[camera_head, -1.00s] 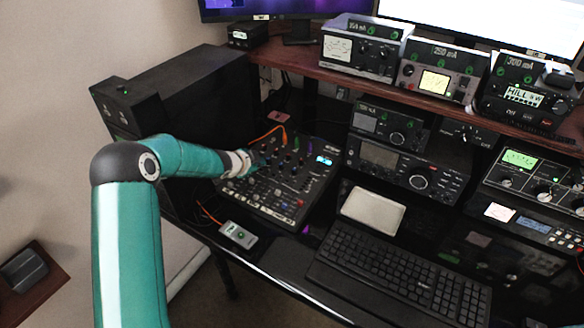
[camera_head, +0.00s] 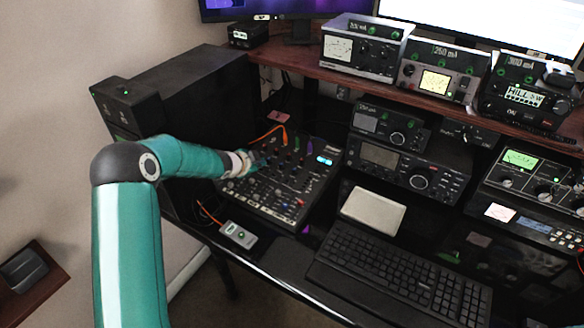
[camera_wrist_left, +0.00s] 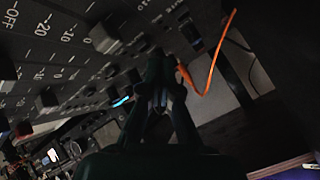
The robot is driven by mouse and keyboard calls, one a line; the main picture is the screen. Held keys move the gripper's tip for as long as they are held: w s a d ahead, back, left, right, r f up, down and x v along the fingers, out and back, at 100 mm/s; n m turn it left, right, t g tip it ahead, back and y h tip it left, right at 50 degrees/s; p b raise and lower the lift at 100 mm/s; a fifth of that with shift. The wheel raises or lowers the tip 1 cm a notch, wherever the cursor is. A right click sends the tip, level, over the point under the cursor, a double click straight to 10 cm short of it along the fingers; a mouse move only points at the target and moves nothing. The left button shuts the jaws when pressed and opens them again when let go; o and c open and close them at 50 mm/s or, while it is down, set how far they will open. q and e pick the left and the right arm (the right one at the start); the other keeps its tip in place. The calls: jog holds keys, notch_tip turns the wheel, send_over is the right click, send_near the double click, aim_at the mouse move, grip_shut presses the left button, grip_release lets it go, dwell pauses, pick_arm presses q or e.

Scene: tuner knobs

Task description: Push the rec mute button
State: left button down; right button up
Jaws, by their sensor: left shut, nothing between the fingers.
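A black mixer (camera_head: 262,211) with rows of knobs, sliders and buttons lies on the desk, left of the keyboard. My left gripper (camera_head: 258,163) reaches over its upper left part, its fingers mostly too small to make out from the head. In the left wrist view the dark fingers (camera_wrist_left: 155,65) are shut with nothing between them, close to the panel. The same mixer panel (camera_wrist_left: 70,60) shows there with printed numbers, "OFF" and square caps. I cannot read a rec mute label in either view, so I cannot tell which button it is. My right gripper is not in view.
An orange cable (camera_head: 268,134) plugs in near the mixer's back edge, close to my gripper; it also shows in the left wrist view (camera_wrist_left: 212,65). A small grey box (camera_head: 238,235) lies in front. A keyboard (camera_head: 398,275) and radios (camera_head: 405,175) stand to the right.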

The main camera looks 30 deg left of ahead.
aim_at(259, 175)
pick_arm(q)
jog(key=shift+f, duration=0.3)
jog(key=shift+w+f+b, duration=0.1)
jog(key=shift+f+b, duration=0.3)
jog(key=shift+b, duration=0.05)
dwell(0.4)
jog(key=shift+r, duration=0.15)
jog(key=shift+r+p, duration=0.75)
jog(key=shift+p, duration=0.05)
notch_tip(259, 175, up, 6)
jog(key=p, duration=0.5)
jog(key=shift+s, duration=0.4)
jog(key=shift+f, duration=0.1)
